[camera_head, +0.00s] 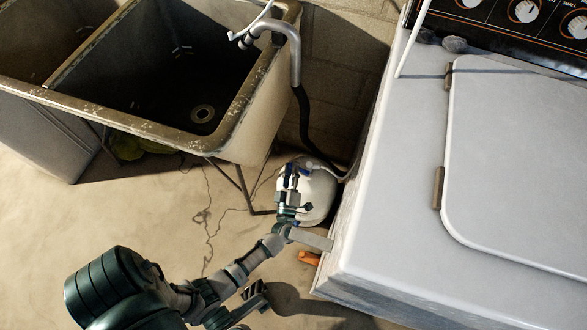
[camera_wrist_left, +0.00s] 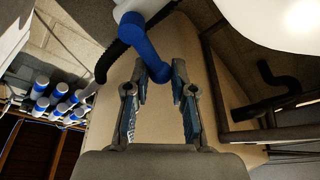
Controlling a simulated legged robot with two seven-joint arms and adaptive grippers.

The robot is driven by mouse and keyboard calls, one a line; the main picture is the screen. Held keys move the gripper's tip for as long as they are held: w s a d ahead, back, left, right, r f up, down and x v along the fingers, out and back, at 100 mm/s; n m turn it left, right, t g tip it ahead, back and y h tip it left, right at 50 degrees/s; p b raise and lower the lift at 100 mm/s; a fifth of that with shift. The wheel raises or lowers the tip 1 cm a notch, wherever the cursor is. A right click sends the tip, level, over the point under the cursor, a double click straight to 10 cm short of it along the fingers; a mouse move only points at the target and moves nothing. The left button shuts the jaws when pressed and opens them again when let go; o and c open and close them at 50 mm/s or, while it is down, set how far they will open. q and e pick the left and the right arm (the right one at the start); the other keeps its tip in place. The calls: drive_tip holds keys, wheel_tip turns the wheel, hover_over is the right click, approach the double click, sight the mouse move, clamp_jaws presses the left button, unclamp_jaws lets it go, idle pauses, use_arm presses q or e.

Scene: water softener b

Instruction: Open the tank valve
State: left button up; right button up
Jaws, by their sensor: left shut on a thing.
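The white tank (camera_head: 318,195) stands on the floor between the sink and the white machine. Its blue valve handle (camera_wrist_left: 146,42) hangs down from a white fitting in the left wrist view. My left gripper (camera_wrist_left: 160,72) has its two fingertips on either side of the handle's lower end and is shut on it. In the head view my left gripper (camera_head: 289,178) reaches up to the near left side of the tank and covers part of it. The valve is mostly hidden there. My right gripper does not show.
A stained double sink (camera_head: 262,115) stands at the upper left on thin metal legs. The white machine (camera_head: 380,225) stands close to the right of the tank. A black hose (camera_head: 304,122) runs down behind the tank. The floor (camera_head: 120,220) at left is clear.

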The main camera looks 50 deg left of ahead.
use_arm(q)
drive_tip(key=shift+f, duration=0.25)
drive_tip(key=shift+s+f, duration=0.1)
drive_tip(key=shift+f, duration=0.05)
drive_tip(key=shift+o, duration=0.4)
drive_tip(key=shift+s+a+f+b, duration=0.1)
drive_tip(key=shift+f+b, duration=0.45)
drive_tip(key=shift+f, duration=0.2)
drive_tip(key=shift+r, duration=0.1)
drive_tip(key=o, duration=0.9)
drive_tip(key=shift+o, duration=0.2)
drive_tip(key=shift+r, duration=0.1)
drive_tip(key=v, duration=1.2)
